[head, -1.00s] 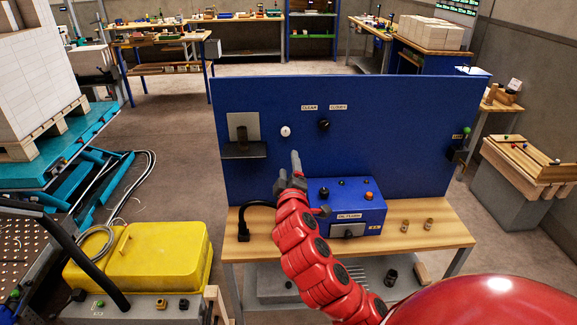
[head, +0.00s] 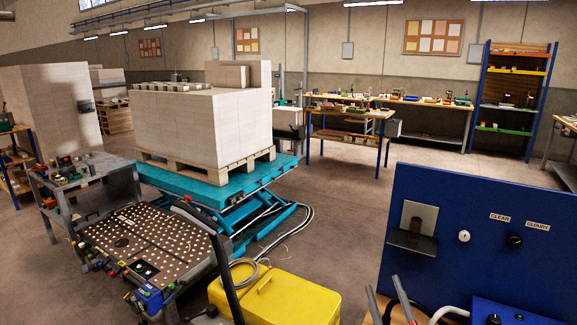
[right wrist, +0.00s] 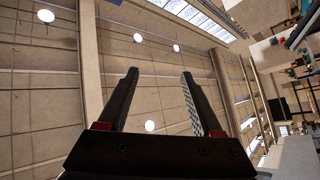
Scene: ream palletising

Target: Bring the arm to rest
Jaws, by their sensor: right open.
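My right gripper (head: 388,300) shows at the bottom of the head view, in front of the blue upright panel, with only its two fingers in sight. In the right wrist view the two dark fingers (right wrist: 158,78) stand apart with nothing between them. They point up toward the ceiling and its round lamps. The rest of my right arm is out of the head view. My left gripper is in neither view.
The blue panel (head: 480,225) stands close at the right, above a blue control box (head: 515,312). A yellow case (head: 275,300) lies at the bottom middle. A teal lift table (head: 222,190) carries a pallet with stacked white reams (head: 200,125). Open floor lies between lift and panel.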

